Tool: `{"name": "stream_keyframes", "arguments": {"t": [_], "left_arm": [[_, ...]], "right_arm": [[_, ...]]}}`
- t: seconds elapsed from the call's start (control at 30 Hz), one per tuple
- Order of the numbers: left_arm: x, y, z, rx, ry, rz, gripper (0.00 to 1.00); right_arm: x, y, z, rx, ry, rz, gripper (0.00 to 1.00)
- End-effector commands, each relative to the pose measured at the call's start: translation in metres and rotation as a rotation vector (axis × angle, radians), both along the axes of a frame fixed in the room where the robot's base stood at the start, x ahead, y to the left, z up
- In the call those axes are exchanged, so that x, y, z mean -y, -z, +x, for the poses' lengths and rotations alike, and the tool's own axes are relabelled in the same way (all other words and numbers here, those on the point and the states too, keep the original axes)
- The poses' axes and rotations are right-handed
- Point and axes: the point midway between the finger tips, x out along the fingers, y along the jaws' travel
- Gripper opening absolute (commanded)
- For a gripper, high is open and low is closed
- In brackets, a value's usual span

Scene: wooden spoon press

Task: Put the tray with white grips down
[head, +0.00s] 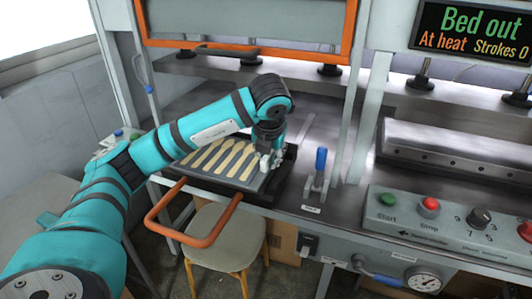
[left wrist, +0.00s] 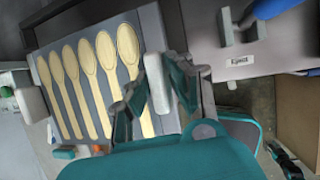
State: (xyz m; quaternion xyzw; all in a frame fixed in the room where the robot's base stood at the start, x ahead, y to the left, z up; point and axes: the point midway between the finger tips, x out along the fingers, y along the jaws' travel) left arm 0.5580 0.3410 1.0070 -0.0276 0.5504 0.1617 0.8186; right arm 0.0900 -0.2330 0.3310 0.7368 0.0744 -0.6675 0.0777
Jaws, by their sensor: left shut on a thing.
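The grey tray with white grips (left wrist: 150,28) carries several pale wooden spoons (left wrist: 105,52) lying side by side. In the head view the tray is at the front of the press bed, below the raised orange-edged guard. My left gripper (head: 268,160) is at the tray's right side. Its fingers are closed around the right white grip (left wrist: 158,84). The left white grip (left wrist: 31,104) is free. I cannot tell whether the tray's underside touches the dark frame (head: 287,167) beneath it. My right gripper is not in view.
An orange bar handle (head: 205,241) juts out at the front, above a wooden stool (head: 222,240). A blue-handled lever (head: 319,165) stands close to the tray's right. A control box (head: 445,225) is further right. The display (head: 472,32) reads "Bed out".

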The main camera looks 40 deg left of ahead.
Motion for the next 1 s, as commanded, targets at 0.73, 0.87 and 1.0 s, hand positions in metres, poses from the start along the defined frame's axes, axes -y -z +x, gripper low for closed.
{"name": "stream_keyframes", "arguments": {"t": [0.73,0.87,1.0], "left_arm": [[-0.035,0.043,0.057,0.002,0.002,0.0,0.0],[-0.035,0.041,0.057,0.002,0.002,0.0,0.0],[-0.035,0.043,0.057,0.001,0.001,0.001,0.0]], "right_arm": [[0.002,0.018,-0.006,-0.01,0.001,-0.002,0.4],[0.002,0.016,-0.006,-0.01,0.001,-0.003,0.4],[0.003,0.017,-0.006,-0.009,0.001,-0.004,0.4]]}}
